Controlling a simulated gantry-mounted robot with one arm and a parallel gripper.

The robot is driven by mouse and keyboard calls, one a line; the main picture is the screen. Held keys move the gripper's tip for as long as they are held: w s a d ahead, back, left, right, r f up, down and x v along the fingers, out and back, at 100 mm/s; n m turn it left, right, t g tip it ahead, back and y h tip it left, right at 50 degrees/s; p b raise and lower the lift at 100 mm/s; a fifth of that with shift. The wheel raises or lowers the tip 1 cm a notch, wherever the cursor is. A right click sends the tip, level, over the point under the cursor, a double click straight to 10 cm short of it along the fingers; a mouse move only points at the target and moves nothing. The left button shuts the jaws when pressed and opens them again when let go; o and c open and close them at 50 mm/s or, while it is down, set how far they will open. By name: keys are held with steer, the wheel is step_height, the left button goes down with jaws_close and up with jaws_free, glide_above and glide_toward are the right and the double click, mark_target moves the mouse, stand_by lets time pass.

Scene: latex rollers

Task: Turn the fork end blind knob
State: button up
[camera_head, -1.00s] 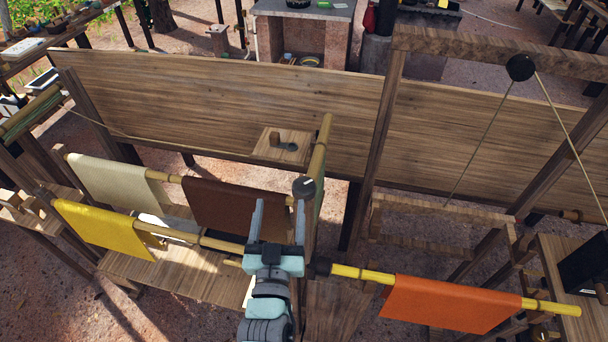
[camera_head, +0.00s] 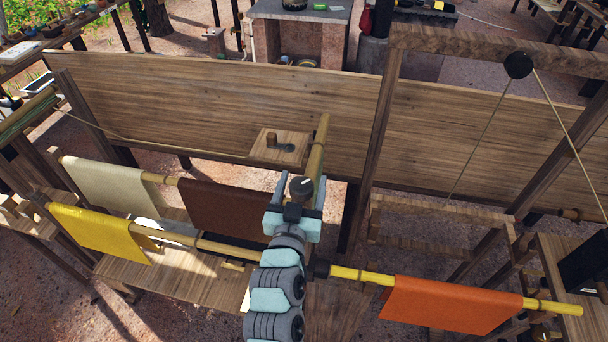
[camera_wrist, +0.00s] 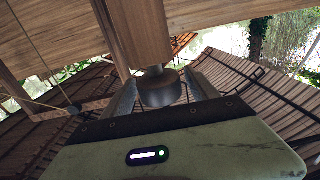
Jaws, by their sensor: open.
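The dark round knob (camera_head: 301,187) has a pale mark on its face. In the wrist view the knob (camera_wrist: 160,90) sits on a short metal stem at the end of a wooden piece (camera_wrist: 138,30). My gripper (camera_head: 302,179) is open around it, one finger on each side. In the wrist view my gripper (camera_wrist: 161,78) shows its fingers left and right of the knob, apparently with a small gap on each side. Whether either finger touches it is hard to tell.
A brown sheet (camera_head: 222,208) and a yellow sheet (camera_head: 98,232) hang on rods to the left. An orange sheet (camera_head: 450,303) hangs on a yellow rod to the right. A small wooden shelf (camera_head: 262,150) and a long plank wall (camera_head: 220,105) stand behind.

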steer(key=shift+w+d+f, duration=0.1)
steer(key=shift+w+d, duration=0.1)
steer(key=shift+w, duration=0.85)
steer(key=shift+c, duration=0.3)
steer(key=c, duration=1.3)
steer(key=shift+y+p, duration=0.3)
steer(key=shift+p, duration=0.45)
